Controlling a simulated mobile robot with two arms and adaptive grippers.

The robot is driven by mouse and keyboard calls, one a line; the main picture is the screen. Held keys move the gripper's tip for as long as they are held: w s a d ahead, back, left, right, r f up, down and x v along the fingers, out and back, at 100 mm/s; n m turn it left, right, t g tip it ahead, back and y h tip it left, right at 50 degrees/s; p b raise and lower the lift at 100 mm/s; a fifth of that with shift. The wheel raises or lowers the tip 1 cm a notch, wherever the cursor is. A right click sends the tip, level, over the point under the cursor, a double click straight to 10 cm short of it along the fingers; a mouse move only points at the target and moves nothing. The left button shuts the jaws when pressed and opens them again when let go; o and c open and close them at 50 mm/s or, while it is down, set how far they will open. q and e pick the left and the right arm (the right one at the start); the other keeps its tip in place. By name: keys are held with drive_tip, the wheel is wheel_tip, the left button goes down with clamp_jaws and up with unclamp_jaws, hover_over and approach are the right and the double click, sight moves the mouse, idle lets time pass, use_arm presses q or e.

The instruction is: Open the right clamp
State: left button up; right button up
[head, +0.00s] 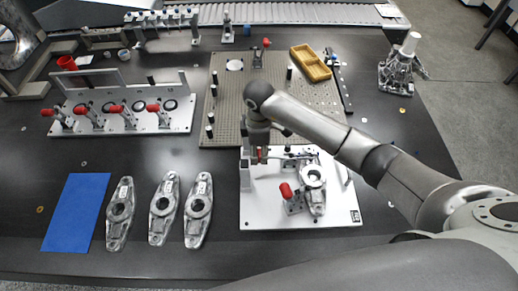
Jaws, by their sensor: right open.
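A white fixture plate (260,213) lies on the near right part of the dark table. A grey metal part (316,198) sits on it. A toggle clamp with a red handle (287,190) stands at the part's left side, its handle sticking up. Another red handle (262,154) shows at the plate's back left, partly hidden by my right gripper (257,152). That gripper is open, points down and is right at this handle; contact cannot be told. A metal bar runs from there toward the part. My left gripper is not in view.
Several loose metal parts (163,208) and a blue mat (76,212) lie to the left. A rack with red-handled clamps (178,122) stands behind them. A perforated plate (222,105) and a yellow tray (310,64) lie behind the fixture.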

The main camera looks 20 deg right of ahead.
drive_tip(key=shift+f, duration=0.4)
drive_tip(key=shift+c, duration=0.4)
drive_tip(key=c, duration=0.5)
clamp_jaws()
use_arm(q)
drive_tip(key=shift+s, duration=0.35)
